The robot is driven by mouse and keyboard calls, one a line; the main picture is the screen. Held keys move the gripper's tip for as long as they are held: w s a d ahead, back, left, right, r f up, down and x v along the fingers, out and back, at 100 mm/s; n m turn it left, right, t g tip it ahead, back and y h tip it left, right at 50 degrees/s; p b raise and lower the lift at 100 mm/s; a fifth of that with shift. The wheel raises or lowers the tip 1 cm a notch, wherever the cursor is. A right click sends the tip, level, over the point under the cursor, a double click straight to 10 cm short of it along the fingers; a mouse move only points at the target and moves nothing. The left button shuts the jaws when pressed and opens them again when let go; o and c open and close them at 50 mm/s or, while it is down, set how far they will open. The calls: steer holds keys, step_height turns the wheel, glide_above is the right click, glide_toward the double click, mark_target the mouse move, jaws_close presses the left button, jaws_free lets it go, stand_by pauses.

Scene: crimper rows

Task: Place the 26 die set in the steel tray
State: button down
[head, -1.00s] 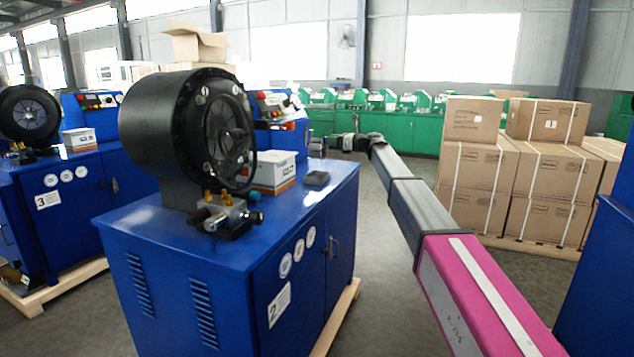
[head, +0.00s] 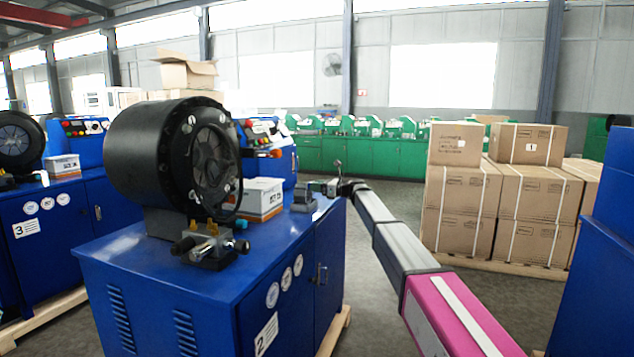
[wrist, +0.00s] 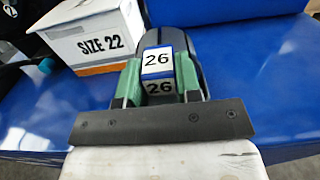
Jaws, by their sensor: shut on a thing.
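My gripper (wrist: 156,88) has green fingers shut on the 26 die set (wrist: 158,60), a small block with a blue edge and a white "26" label; a second, darker "26" shows just below. A dark rounded shape (wrist: 180,33) rises directly behind the block, and I cannot tell whether it is part of the set. In the head view my gripper (head: 325,187) is small, at the far right corner of the blue bench. A small grey object (head: 303,198) sits beside it on the bench top, perhaps the steel tray; its inside is not visible.
A white and orange box (wrist: 96,38) marked "SIZE 22" stands left of my gripper. The black crimper head (head: 170,155) and a small valve block (head: 210,245) stand on the bench (head: 215,285). Stacked cartons (head: 500,195) stand right, across a strip of floor.

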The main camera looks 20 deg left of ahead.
steer(key=shift+f, duration=0.5)
steer(key=c, duration=0.8)
jaws_free()
steer(key=shift+f, duration=0.15)
